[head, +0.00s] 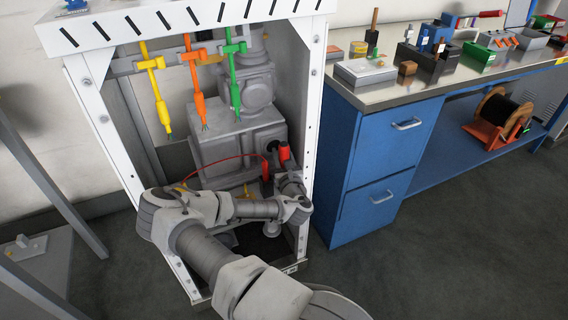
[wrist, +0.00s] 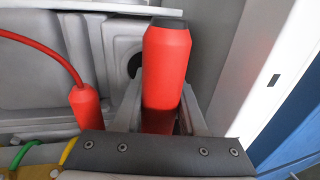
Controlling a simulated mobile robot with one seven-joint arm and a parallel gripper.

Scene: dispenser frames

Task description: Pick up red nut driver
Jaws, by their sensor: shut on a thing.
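The red nut driver (wrist: 166,75) shows in the wrist view as a thick red handle with a dark end cap, standing roughly upright between my fingers. My gripper (wrist: 164,105) is shut on it, one grey finger on each side. In the head view the nut driver (head: 284,151) shows as a small red piece at the right inside of the white frame. The lower end of the nut driver is hidden.
A red cable runs to a red plug (wrist: 85,105) left of my gripper. Yellow, orange and green tools (head: 198,90) hang in the white frame (head: 316,110) before a grey machine (head: 235,147). A blue workbench (head: 378,155) stands at right.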

